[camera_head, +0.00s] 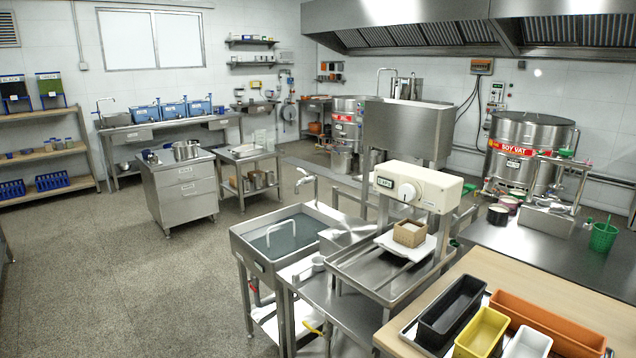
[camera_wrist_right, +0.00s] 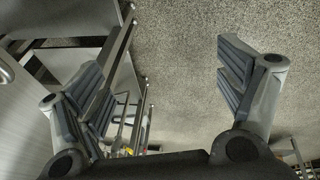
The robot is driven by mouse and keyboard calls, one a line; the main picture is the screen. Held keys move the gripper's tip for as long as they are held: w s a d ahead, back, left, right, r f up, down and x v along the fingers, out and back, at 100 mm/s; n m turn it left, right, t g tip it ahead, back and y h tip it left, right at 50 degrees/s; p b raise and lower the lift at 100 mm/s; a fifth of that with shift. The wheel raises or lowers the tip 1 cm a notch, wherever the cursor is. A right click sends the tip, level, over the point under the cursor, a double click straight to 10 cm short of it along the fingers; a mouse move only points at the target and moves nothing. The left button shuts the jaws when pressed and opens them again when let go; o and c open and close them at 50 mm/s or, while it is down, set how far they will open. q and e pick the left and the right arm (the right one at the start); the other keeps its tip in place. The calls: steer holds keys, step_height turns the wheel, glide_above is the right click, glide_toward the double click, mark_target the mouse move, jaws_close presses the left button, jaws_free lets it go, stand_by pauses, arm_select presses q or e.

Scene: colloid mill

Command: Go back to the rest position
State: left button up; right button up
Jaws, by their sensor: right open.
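My right gripper (camera_wrist_right: 165,85) shows in the right wrist view. Its two dark-padded fingers are wide apart with nothing between them. Speckled floor shows behind the gap, and metal table legs and rails show behind the left finger. Neither of my grippers shows in the head view. My left gripper is in no view.
In the head view, a steel sink (camera_head: 285,235) stands in the near middle. Beside it is a cream machine (camera_head: 418,186) with a small brown box (camera_head: 409,233) on a white plate. Coloured bins, including a black one (camera_head: 452,312), stand near right. The floor (camera_head: 110,270) at left is clear.

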steer(key=s+d+f+m, duration=0.3)
steer(key=s+f+m, duration=0.1)
steer(key=s+f, duration=1.1)
steer(key=s+f+m+g, duration=0.1)
steer(key=s+f+m, duration=0.1)
steer(key=s, duration=1.1)
steer(key=s+a+f+m+g+h, duration=0.1)
steer(key=s+f, duration=0.4)
steer(key=s, duration=0.7)
steer(key=shift+s+f+m, duration=0.2)
steer(key=shift+s+m, duration=0.15)
steer(key=shift+m, duration=0.05)
steer(key=shift+a, duration=0.1)
